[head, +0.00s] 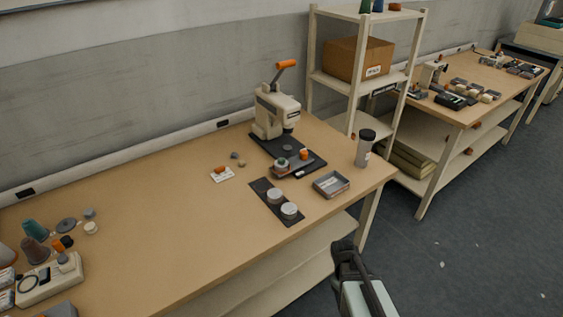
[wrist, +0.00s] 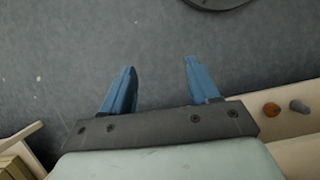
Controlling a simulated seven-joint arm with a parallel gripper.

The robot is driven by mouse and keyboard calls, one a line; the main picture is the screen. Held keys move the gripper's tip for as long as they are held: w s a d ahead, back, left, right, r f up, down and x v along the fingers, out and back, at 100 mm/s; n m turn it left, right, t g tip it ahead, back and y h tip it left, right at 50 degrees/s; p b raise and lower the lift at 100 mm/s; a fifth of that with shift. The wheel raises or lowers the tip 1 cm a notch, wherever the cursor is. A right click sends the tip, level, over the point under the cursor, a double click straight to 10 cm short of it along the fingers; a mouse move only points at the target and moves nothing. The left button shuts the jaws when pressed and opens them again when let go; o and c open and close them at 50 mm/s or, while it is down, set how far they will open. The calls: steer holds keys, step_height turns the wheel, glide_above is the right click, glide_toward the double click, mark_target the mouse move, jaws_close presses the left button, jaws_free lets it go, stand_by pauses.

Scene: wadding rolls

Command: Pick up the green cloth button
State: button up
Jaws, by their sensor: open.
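A small greenish round piece (head: 282,162), which may be the green cloth button, sits on the dark base tray in front of the press; it is too small to be sure. An olive-coloured small piece (head: 241,163) lies on the bench to the left of the press. My gripper (head: 346,250) is off the bench's front edge, over the floor, well away from both. In the wrist view its blue fingers (wrist: 160,88) are apart with nothing between them. No green button shows in the wrist view.
The press (head: 272,112) has an orange handle. A dark strip (head: 265,187) with two round tins, a grey tray (head: 331,185) and a tumbler (head: 364,150) stand near the bench's right end. Thread cones (head: 34,230) crowd the left end. The bench (head: 160,240) is clear between.

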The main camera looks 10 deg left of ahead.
steer(key=w+a+r+n+t+h, duration=0.1)
steer(key=w+a+r+n+t, duration=0.2)
steer(key=w+r, duration=0.65)
step_height(320, 180, up, 34)
steer(key=n+y, duration=0.4)
steer(key=n, duration=0.3)
glide_above(282, 159)
step_height(282, 159, down, 8)
steer(key=shift+s+r, duration=0.15)
steer(key=shift+w+a+f, duration=0.1)
steer(key=shift+f, duration=1.35)
steer(key=shift+w+f, duration=0.1)
steer(key=shift+f, duration=1.3)
steer(key=shift+c, duration=0.4)
jaws_close()
